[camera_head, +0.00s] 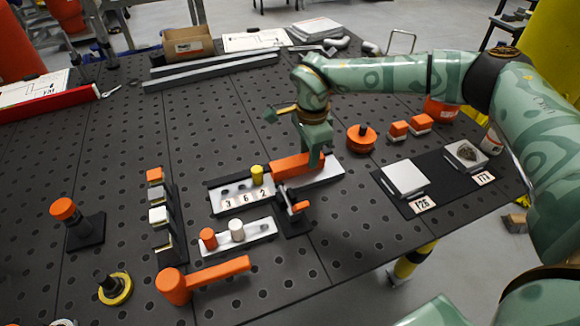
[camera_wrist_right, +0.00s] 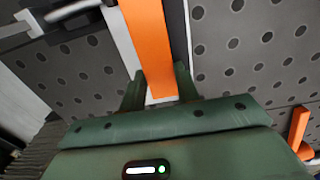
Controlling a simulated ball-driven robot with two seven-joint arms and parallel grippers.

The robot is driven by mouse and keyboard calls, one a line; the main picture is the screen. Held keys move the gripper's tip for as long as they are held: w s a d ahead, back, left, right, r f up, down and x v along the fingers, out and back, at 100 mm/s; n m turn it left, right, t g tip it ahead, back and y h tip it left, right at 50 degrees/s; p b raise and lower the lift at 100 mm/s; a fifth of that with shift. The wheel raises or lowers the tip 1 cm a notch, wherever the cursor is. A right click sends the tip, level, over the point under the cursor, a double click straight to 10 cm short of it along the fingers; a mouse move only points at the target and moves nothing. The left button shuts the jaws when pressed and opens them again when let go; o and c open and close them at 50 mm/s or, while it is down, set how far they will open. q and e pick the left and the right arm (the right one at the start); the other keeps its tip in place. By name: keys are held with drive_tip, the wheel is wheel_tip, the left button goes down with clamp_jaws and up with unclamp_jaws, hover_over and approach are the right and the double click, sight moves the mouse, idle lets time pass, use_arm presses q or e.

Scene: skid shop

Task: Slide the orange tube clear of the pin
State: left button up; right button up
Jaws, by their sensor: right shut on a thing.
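My right gripper (camera_head: 316,152) reaches down from above at the right end of a grey tray (camera_head: 328,175). It is shut on the orange tube (camera_head: 290,165), a long, straight-sided orange piece lying along the tray. In the right wrist view the orange tube (camera_wrist_right: 150,45) runs up from between the fingers of the right gripper (camera_wrist_right: 160,90). A small black stand with an orange-ended crosspiece (camera_head: 296,207) stands just in front of the tube. I cannot make out the pin for certain; the tube's far end and the gripper may hide it. My left gripper is out of view.
A yellow cylinder (camera_head: 257,175) stands in the tray beside number tags. A small rack (camera_head: 262,232) with an orange and a white peg is in front. An orange handle (camera_head: 205,278) lies nearer. A black mat (camera_head: 445,198) is at right.

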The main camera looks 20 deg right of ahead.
drive_tip(key=shift+d, duration=0.2)
drive_tip(key=shift+d+r+p, duration=0.1)
drive_tip(key=shift+d+p, duration=0.3)
drive_tip(key=shift+d, duration=0.3)
drive_tip(key=o, duration=1.2)
wheel_tip(320, 180, up, 7)
drive_tip(key=p, duration=0.7)
drive_tip(key=shift+s+r, duration=0.1)
